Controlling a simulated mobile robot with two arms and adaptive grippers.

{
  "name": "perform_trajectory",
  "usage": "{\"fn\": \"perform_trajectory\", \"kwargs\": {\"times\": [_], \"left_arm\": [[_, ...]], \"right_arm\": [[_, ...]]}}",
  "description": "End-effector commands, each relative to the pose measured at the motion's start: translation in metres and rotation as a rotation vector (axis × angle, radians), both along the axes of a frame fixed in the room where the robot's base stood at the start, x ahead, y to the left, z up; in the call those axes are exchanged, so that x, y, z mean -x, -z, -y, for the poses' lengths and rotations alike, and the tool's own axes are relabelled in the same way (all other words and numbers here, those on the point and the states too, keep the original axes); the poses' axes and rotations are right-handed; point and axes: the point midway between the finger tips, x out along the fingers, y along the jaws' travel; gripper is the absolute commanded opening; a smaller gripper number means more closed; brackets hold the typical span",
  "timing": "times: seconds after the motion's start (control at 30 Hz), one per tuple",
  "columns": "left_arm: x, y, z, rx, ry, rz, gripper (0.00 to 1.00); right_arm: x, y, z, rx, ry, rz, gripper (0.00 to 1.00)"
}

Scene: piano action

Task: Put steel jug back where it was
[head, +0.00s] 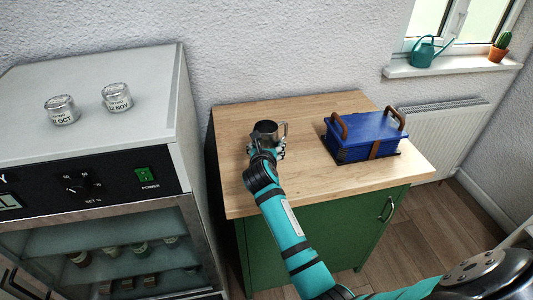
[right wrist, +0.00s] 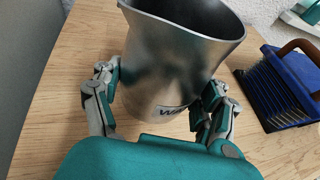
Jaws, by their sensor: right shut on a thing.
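The steel jug (head: 268,130) is at the left part of the wooden cabinet top in the head view, with its handle to the right. In the right wrist view the steel jug (right wrist: 175,65) is upright, open at the top, with dark lettering low on its side. My right gripper (head: 265,150) has its fingers on both sides of the jug; in the right wrist view the gripper (right wrist: 160,105) is shut on it. Whether the jug's base touches the wood is hidden. My left gripper is not in view.
A blue box (head: 362,138) with brown handles stands right of the jug on the wooden top (head: 300,185). A grey cabinet (head: 120,135) with two jars on top stands at the left. A radiator (head: 447,135) and windowsill (head: 455,68) are at the right. Bare wood lies around the jug.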

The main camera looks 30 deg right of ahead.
Motion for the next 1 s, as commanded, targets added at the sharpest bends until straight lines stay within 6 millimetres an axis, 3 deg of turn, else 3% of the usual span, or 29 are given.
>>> {"fn": "perform_trajectory", "kwargs": {"times": [0.17, 0.4, 0.83, 0.87, 1.0], "left_arm": [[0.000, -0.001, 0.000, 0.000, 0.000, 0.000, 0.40], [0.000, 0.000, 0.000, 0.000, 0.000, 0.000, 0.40], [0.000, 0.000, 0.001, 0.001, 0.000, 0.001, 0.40], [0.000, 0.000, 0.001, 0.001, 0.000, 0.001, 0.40], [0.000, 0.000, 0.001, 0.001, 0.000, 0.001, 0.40]], "right_arm": [[-0.008, 0.004, 0.006, -0.001, -0.001, 0.001, 0.28], [-0.008, 0.033, 0.005, -0.001, -0.001, 0.001, 0.28], [-0.008, 0.039, 0.005, 0.001, -0.002, 0.001, 0.28], [-0.007, 0.040, 0.005, -0.001, -0.002, 0.000, 0.76], [-0.007, 0.040, 0.005, -0.002, -0.001, 0.000, 0.94]]}}
